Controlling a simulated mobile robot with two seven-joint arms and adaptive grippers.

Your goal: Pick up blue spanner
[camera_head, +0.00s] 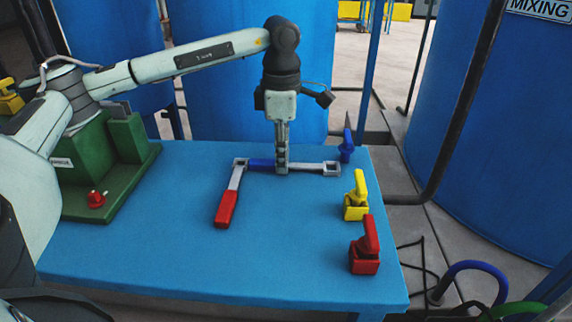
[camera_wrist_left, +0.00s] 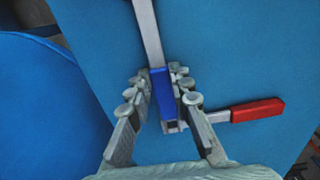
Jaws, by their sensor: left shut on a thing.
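The blue spanner (camera_head: 262,164) has a blue handle and a grey metal shaft with a square end at right. It lies across the back part of the blue table in the head view. My left gripper (camera_head: 282,168) points straight down at it, shut on its blue handle. In the left wrist view the fingers (camera_wrist_left: 165,98) stand on both sides of the blue handle (camera_wrist_left: 162,88). I cannot tell whether the spanner is clear of the table. My right gripper is not in view.
A red-handled spanner (camera_head: 226,208) lies at the blue handle's left end. Blue (camera_head: 347,146), yellow (camera_head: 356,200) and red (camera_head: 365,250) valve-like pieces line the table's right edge. A green block (camera_head: 95,160) with a red knob stands at left. The table's (camera_head: 200,265) front is clear. Blue tanks stand behind.

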